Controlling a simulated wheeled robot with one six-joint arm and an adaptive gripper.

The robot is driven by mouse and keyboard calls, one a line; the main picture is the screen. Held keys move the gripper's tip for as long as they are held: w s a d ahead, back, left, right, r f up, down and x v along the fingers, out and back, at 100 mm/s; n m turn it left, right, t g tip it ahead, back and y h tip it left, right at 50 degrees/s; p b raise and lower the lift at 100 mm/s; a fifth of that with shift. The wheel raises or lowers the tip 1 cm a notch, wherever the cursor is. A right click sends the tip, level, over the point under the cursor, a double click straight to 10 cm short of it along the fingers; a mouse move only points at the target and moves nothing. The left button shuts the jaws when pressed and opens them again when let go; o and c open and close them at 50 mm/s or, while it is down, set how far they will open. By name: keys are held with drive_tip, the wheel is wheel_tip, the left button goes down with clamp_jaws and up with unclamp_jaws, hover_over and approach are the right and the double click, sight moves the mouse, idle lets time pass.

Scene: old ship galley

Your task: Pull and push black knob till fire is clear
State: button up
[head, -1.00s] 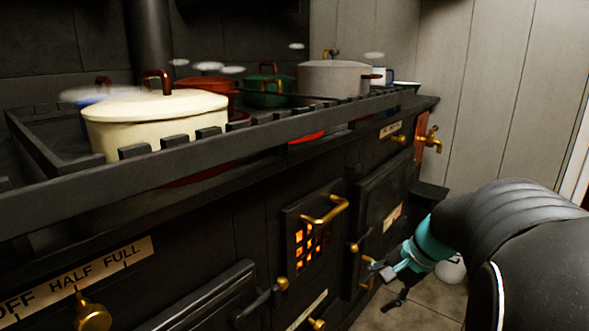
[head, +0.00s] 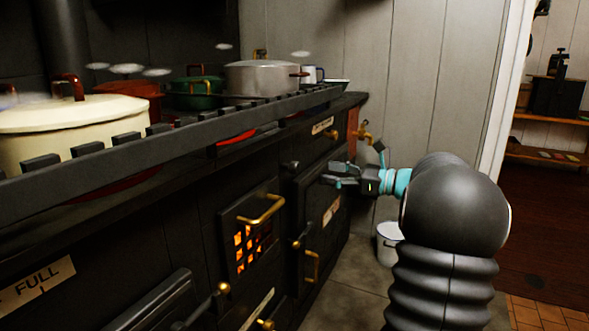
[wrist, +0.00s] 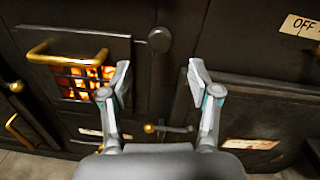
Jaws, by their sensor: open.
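The round black knob (wrist: 159,39) sticks out from the dark stove front, between the fire grate and the door to its right. It also shows as a small dark knob in the head view (head: 290,165). Orange fire glows behind the square-holed fire grate (head: 252,246), which also shows at the left of the wrist view (wrist: 88,82). My gripper (wrist: 159,68) is open and empty, facing the stove. The knob appears between and beyond its fingertips, apart from them. In the head view my gripper (head: 331,174) is right of the knob at about its height.
A brass handle (head: 262,210) juts from the grate door. A brass-knobbed lever (head: 223,288) sticks out lower left. Pots, including a cream one (head: 70,130), stand on the railed stove top. A white bucket (head: 389,243) stands on the floor beyond my arm.

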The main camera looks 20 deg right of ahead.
sight(299, 168)
drive_tip(key=x, duration=1)
drive_tip(key=shift+w+a+b, duration=0.25)
drive_tip(key=shift+w+b, duration=0.05)
drive_tip(key=shift+b, duration=0.1)
clamp_jaws()
